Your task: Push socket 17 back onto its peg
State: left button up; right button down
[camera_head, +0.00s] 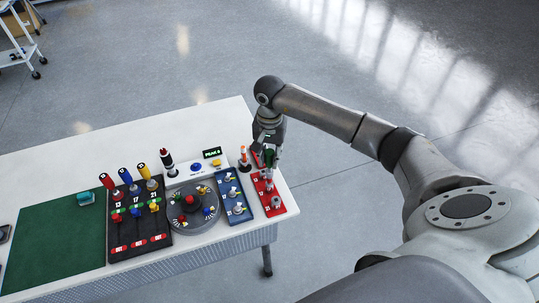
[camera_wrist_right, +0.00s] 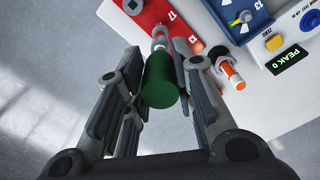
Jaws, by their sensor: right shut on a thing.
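The red rail (camera_head: 267,190) stands at the right end of the white table and carries upright silver pieces. My right gripper (camera_head: 268,152) is above the far part of this rail, pointing down. In the wrist view its fingers (camera_wrist_right: 160,92) are shut on a green cylinder (camera_wrist_right: 161,82). A silver shaft (camera_wrist_right: 159,38) continues from the cylinder toward the rail. I cannot tell which numbered socket this is, or whether it is seated on a peg. My left gripper is not in view.
A blue rail (camera_head: 234,196) stands close left of the red one. An orange-and-white piece on a dark base (camera_head: 244,158) is near the gripper. A grey dial (camera_head: 187,203), a black lever panel (camera_head: 138,214) and a green mat (camera_head: 58,250) lie farther left.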

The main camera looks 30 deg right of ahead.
jog(key=shift+f+b, duration=0.7)
jog(key=shift+b, duration=0.2)
dwell(2.3)
jog(key=shift+r, duration=0.2)
